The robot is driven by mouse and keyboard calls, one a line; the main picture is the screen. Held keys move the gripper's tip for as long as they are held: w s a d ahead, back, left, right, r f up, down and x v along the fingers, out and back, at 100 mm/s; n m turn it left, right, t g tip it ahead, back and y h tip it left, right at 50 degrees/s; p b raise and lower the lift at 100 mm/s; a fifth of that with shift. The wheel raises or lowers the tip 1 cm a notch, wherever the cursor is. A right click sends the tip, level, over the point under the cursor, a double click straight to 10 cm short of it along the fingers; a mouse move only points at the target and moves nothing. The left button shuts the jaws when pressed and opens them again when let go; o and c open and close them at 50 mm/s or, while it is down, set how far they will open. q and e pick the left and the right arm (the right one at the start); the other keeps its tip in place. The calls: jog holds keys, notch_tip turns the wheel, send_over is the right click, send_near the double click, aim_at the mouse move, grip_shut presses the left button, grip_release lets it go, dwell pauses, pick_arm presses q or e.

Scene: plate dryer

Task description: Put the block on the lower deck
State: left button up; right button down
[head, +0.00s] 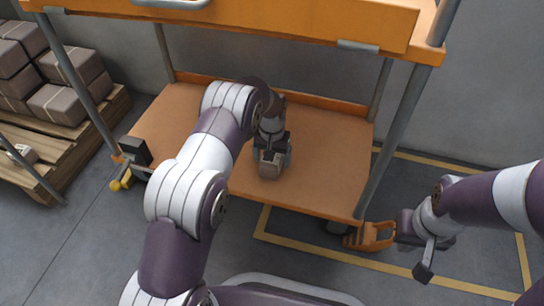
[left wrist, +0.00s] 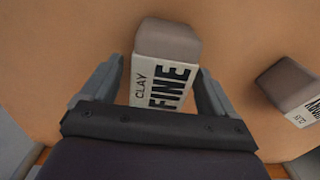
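The block (left wrist: 165,75) is a grey-brown clay brick with a white label reading "CLAY FINE". It also shows in the head view (head: 268,171), over the orange lower deck (head: 330,165) of the cart. My left gripper (head: 272,158) is over the deck, its fingers on either side of the block. In the left wrist view a narrow gap shows between the block and the left finger, so the gripper looks open. A second similar brick (left wrist: 288,84) lies to the right on the deck. My right gripper (head: 414,250) looks open and empty, right of the cart.
The orange upper deck (head: 270,18) overhangs the lower one, held by grey posts (head: 403,130). An orange pedal-like part (head: 370,237) sits by the cart's right corner, near my right gripper. A pallet (head: 65,132) with several bricks stands at left.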

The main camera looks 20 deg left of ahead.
pick_arm(q)
notch_tip(320, 180, up, 8)
jog(key=p, duration=0.5)
jog(key=shift+f, duration=0.15)
